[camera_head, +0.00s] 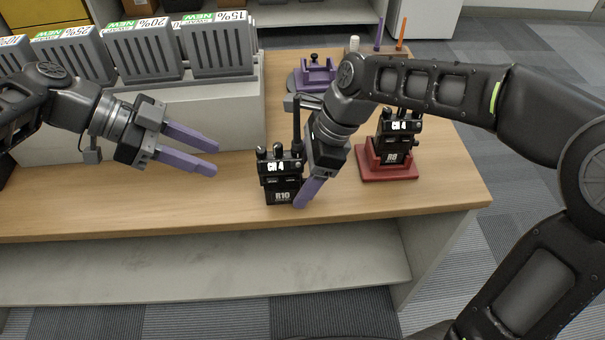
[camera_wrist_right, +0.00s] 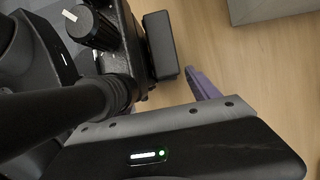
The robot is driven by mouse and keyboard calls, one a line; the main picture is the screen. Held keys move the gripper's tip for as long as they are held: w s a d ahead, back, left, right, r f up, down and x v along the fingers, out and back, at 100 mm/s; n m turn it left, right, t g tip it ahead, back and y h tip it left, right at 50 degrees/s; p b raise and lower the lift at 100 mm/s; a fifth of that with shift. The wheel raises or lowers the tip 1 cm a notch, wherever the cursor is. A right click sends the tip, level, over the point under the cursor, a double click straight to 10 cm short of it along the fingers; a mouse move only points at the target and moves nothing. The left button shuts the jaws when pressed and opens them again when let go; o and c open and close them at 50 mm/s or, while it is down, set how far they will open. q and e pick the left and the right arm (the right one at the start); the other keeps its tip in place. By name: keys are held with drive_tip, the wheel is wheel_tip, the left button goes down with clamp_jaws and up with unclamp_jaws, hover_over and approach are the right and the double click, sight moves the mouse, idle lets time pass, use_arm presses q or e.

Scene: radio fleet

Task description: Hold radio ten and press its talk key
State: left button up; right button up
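Radio ten (camera_head: 281,182) is a black handset marked R10 and CH 4, with knobs and an antenna on top. It stands upright near the front edge of the wooden desk. My right gripper (camera_head: 309,192) points down close against its right side; its fingers overlap in the head view, and contact is unclear. In the right wrist view, the radio's knob (camera_wrist_right: 88,27) and a black block on its side (camera_wrist_right: 160,45) show beside a purple finger (camera_wrist_right: 206,86). The talk key cannot be identified for certain. My left gripper (camera_head: 214,158) is open and empty, left of the radio.
Radio R8 (camera_head: 394,151) stands in a red cradle (camera_head: 390,176) to the right. The desk's front left is clear.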

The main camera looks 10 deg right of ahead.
clamp_jaws()
idle(0.6)
idle(0.8)
use_arm(q)
drive_tip(key=shift+c, duration=0.4)
clamp_jaws()
idle(1.3)
